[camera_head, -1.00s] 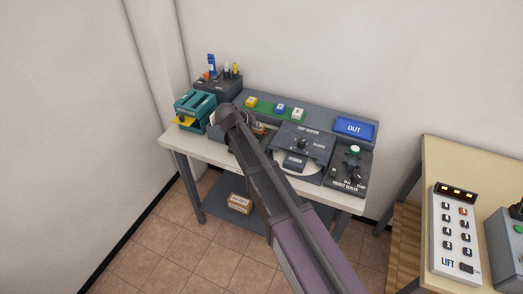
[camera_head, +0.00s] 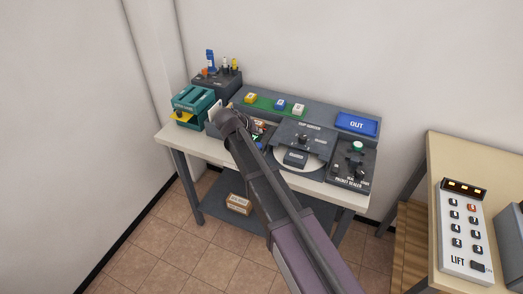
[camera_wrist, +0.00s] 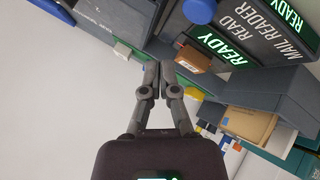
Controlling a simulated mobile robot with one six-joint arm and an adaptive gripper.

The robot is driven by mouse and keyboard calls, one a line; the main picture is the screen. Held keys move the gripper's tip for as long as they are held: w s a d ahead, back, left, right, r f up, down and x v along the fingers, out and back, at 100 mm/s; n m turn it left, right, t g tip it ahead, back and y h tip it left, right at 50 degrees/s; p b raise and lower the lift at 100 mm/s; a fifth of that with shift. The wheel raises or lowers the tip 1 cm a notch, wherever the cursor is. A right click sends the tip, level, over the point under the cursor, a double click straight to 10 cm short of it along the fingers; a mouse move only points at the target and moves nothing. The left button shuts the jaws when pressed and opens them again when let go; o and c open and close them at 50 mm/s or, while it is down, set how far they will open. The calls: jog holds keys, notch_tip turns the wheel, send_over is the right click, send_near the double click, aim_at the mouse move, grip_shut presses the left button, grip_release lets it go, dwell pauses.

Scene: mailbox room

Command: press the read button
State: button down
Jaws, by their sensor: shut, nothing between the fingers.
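The mail reader (camera_wrist: 262,32) is a dark unit at the upper right of the wrist view, with tilted "READ" and "MAIL READER" lettering and green "READY" displays (camera_wrist: 218,47). A round blue button (camera_wrist: 197,10) is near the "READ" lettering at the top edge, partly cut off. My gripper (camera_wrist: 160,67) is shut and empty, with its fingertips left of and below the blue button in the picture. Whether it touches anything is not clear. In the head view my arm hides the gripper and part of the reader; a small blue spot (camera_head: 260,146) shows beside the arm.
A teal device (camera_head: 194,106) and a dark holder (camera_head: 217,82) stand at the table's left. A dark round-based station (camera_head: 300,150), a pocket sealer (camera_head: 350,168) and a blue OUT tray (camera_head: 357,124) are to the right. A LIFT panel (camera_head: 463,228) lies on another table.

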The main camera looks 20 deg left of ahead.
aim_at(258, 143)
jog(key=shift+f+b, duration=1.65)
jog(key=shift+f, duration=0.3)
jog(key=shift+f, duration=0.1)
jog(key=shift+f+b, duration=0.3)
jog(key=shift+b, duration=0.15)
jog(key=shift+f+b, duration=0.5)
dwell(1.1)
jog(key=shift+r, duration=0.1)
dwell(0.3)
jog(key=shift+r+p, duration=0.85)
jog(key=shift+p, duration=0.1)
notch_tip(258, 143, up, 5)
jog(key=p, duration=0.5)
